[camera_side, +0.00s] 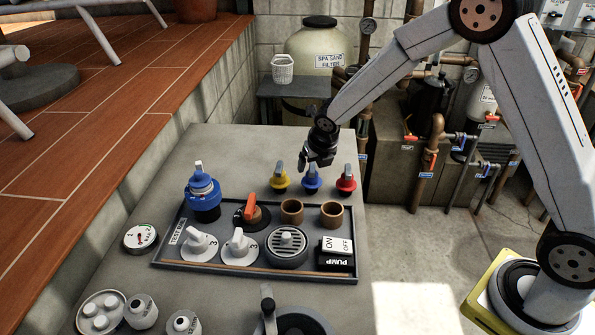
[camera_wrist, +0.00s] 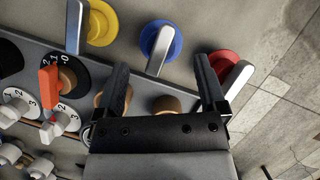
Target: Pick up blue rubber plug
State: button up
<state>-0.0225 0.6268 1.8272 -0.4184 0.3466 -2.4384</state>
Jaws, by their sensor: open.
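The blue plug (camera_side: 311,184) is a round blue disc with a grey upright tab, standing on the grey slab between a yellow plug (camera_side: 279,182) and a red plug (camera_side: 346,184). In the wrist view the blue plug (camera_wrist: 151,36) lies just beyond the gap between my fingertips, with its grey tab slanting. My gripper (camera_side: 317,162) is open and empty, above and close behind the blue plug in the side view. In the wrist view my gripper (camera_wrist: 161,68) has its right finger partly over the red plug (camera_wrist: 226,62).
A dark-rimmed tray (camera_side: 160,264) holds two brown rings (camera_side: 291,211), white dials, an orange-handled dial (camera_side: 252,213), a round grille (camera_side: 287,246) and a pump switch (camera_side: 335,252). A taller blue-capped fitting (camera_side: 203,193) stands left. Slab behind the plugs is clear.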

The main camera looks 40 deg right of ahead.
aim_at(314, 168)
jog(key=shift+x, duration=2.6)
jog(key=shift+s, duration=0.15)
grip_shut()
